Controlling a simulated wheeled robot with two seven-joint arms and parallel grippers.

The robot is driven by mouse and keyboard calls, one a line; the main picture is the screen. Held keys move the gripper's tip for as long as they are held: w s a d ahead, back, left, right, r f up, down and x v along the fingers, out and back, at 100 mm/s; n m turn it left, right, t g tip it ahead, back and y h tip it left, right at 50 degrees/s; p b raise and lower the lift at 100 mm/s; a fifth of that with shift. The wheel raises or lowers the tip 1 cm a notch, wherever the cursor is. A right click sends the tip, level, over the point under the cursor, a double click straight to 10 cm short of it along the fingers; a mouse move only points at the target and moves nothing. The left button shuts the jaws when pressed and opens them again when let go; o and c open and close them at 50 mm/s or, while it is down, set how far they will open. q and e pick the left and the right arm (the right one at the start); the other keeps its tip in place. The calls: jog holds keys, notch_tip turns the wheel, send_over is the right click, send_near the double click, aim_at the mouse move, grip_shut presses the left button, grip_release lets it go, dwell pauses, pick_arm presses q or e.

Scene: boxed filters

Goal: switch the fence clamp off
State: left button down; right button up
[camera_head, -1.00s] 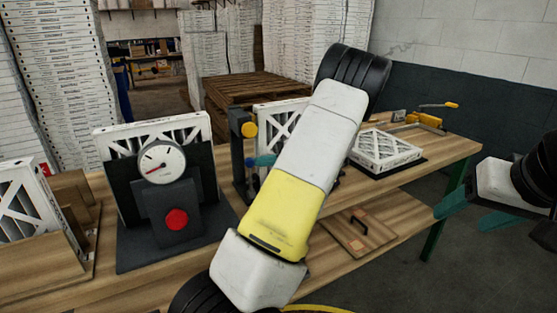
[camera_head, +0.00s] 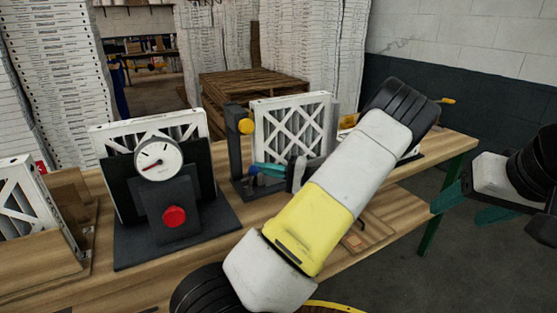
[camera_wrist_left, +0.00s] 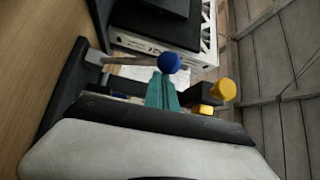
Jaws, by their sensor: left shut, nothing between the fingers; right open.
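A dark fixture (camera_head: 236,150) on the bench holds an upright white-framed filter (camera_head: 290,125). It has a yellow knob (camera_head: 247,127) near its top and a blue knob (camera_head: 252,169) lower down. In the left wrist view the blue ball knob (camera_wrist_left: 168,62) sits on a metal rod. I cannot tell for sure which part is the fence clamp. My left gripper (camera_head: 262,168) is shut and empty, its teal fingertips close beside the blue knob; in the wrist view the fingers (camera_wrist_left: 160,82) seem near it, contact unclear. My right gripper (camera_head: 462,213) is open, off the bench's right end.
A gauge stand (camera_head: 160,160) with a red button (camera_head: 174,217) stands to the left. Another filter (camera_head: 25,205) leans in a wooden holder at far left. My left arm crosses the bench, hiding its right part, where a yellow handle tip (camera_head: 447,101) shows. Pallets (camera_head: 250,92) stand behind.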

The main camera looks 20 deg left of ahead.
pick_arm(q)
jog(key=shift+s+d+f+n+g+y, duration=0.5)
jog(key=shift+s+d+f+n+y, duration=0.2)
jog(key=shift+s+d+f+n, duration=0.45)
jog(key=shift+d, duration=0.1)
